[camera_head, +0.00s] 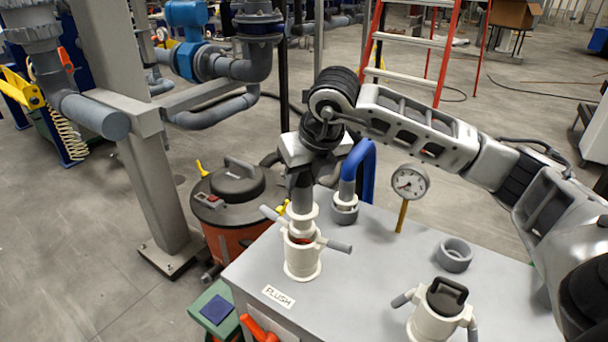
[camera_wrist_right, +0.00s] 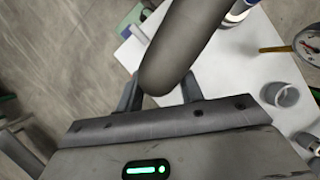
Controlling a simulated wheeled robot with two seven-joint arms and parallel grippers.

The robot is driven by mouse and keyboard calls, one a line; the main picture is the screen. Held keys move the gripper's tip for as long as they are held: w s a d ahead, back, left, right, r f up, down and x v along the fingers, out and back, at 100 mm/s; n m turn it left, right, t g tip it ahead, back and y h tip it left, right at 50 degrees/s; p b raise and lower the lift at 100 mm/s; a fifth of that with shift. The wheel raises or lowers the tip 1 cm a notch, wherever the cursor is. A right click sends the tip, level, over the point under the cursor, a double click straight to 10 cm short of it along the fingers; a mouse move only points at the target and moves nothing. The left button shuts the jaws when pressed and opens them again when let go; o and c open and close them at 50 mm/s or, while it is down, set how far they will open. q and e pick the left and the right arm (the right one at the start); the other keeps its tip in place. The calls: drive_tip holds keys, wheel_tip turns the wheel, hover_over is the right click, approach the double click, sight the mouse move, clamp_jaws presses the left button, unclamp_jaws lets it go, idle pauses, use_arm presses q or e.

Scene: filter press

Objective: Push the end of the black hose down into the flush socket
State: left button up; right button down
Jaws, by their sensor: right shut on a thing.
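My right gripper (camera_head: 302,172) is above the flush socket, pointing down, its fingers shut around the black hose. The hose (camera_wrist_right: 190,42) crosses between the fingers in the right wrist view, large and dark grey. In the head view, the hose end with its white collar (camera_head: 301,214) stands roughly upright below the gripper. A reddish band shows between the collar and the white flush socket (camera_head: 302,262). The hose end is at the socket's mouth; how deep it sits I cannot tell. The socket's two grey-tipped levers stick out sideways. My left gripper is out of view.
The grey bench top (camera_head: 375,270) carries a FLUSH label (camera_head: 278,296), a blue bent pipe (camera_head: 361,165), a pressure gauge (camera_head: 409,183), a grey ring (camera_head: 454,254) and a second white socket with a black-handled plug (camera_head: 446,296). An orange-black drum (camera_head: 232,195) stands left of the bench.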

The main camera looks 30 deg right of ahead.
sight(305, 199)
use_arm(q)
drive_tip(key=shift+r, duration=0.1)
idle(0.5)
